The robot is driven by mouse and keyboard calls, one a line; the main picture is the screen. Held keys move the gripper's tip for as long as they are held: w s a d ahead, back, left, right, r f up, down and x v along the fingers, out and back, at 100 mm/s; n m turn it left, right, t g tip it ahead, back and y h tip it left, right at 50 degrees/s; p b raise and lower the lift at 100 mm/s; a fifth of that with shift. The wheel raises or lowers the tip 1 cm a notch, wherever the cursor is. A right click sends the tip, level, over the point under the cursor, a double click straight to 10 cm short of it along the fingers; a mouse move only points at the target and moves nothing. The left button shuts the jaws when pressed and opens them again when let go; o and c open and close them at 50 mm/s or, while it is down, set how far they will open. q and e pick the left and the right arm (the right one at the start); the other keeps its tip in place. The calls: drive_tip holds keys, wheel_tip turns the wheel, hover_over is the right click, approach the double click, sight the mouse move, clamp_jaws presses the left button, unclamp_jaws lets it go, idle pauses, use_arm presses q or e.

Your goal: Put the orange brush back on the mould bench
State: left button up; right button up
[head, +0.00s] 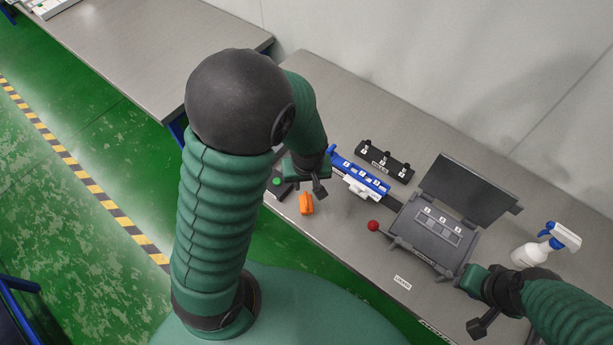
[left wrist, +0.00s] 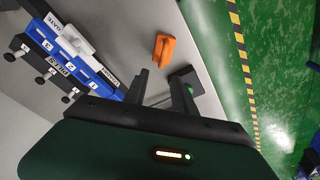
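The orange brush (head: 305,204) lies on the near grey bench (head: 335,240), close to its front edge. It also shows in the left wrist view (left wrist: 164,48), ahead of the fingertips. My left gripper (head: 318,187) is above the bench, just behind the brush in the head view. Its two fingers (left wrist: 160,78) are apart, with nothing between them, and the brush is clear of them. My right gripper (head: 478,315) is at the bench's front edge at lower right; its finger gap is not clear. I cannot tell from labels which bench is the mould bench.
A blue numbered rail with a white slide (head: 358,175), a black rack (head: 385,161), a red knob (head: 373,225) and an open-lidded grey box (head: 432,232) occupy the bench. A spray bottle (head: 530,253) stands right. A dark block with a green button (head: 279,184) is left. Another bench (head: 150,60) is at upper left.

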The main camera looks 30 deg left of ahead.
sight(307, 198)
use_arm(q)
drive_tip(key=s+d+r+m+t+h+b, duration=0.1)
drive_tip(key=s+d+r+m, duration=0.3)
drive_tip(key=m, duration=0.4)
drive_tip(key=shift+s+d+r+b, duration=0.3)
drive_tip(key=shift+s+d+r, duration=0.1)
drive_tip(key=shift+d, duration=0.1)
drive_tip(key=shift+s, duration=0.1)
idle(0.5)
